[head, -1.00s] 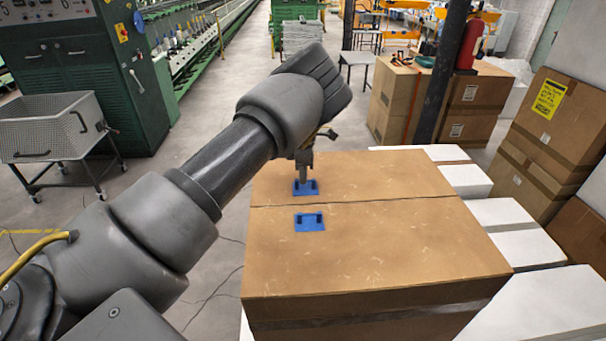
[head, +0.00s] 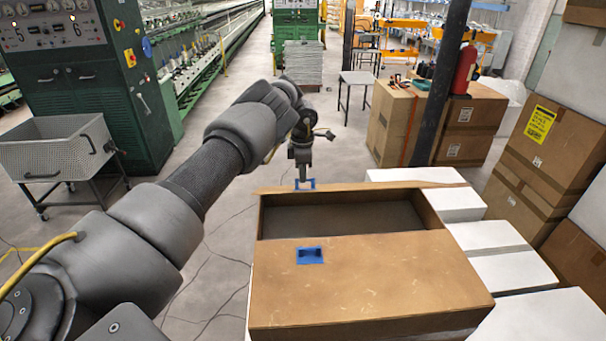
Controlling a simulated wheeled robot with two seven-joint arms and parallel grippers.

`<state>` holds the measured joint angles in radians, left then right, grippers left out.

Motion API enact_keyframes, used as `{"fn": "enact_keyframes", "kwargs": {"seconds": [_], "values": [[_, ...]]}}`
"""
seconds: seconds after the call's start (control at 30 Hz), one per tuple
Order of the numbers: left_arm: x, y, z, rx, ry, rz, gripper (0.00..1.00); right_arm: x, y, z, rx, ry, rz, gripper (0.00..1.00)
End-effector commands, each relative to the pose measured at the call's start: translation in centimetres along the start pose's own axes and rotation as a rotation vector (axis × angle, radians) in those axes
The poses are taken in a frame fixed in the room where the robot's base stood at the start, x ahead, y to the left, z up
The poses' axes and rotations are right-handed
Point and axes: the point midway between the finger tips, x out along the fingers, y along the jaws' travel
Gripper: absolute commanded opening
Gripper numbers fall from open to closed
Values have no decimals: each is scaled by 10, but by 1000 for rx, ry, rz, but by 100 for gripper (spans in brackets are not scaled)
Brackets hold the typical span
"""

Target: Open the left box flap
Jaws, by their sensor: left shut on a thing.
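A large brown cardboard box (head: 426,211) stands in front of me with its far half open, and its dark inside (head: 345,218) shows. The far flap (head: 385,186) is raised and seen nearly edge-on along the far side. A blue handle (head: 309,184) is on that flap. My left gripper (head: 302,178) points down and is shut on this blue handle; the fingertips are small in view. The near flap (head: 390,275) lies flat and closed, with its own blue handle (head: 310,255). My right gripper is not in view.
White boxes (head: 515,275) stand along the right side of the cardboard box. More cardboard boxes (head: 545,150) are stacked at the right. A wheeled metal cart (head: 60,150) stands at the left.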

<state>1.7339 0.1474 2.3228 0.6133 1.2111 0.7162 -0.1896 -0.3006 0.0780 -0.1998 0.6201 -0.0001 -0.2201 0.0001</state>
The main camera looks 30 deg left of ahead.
Motion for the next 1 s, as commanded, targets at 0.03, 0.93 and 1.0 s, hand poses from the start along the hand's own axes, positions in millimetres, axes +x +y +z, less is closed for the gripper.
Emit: {"fn": "enact_keyframes", "kwargs": {"seconds": [0.03,0.93,1.0], "values": [[-3,5,-2,-9,-1,6,0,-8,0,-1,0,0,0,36],[-3,12,-3,-9,4,2,29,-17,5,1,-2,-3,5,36],[-4,12,-3,-9,4,3,29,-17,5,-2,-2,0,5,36]]}}
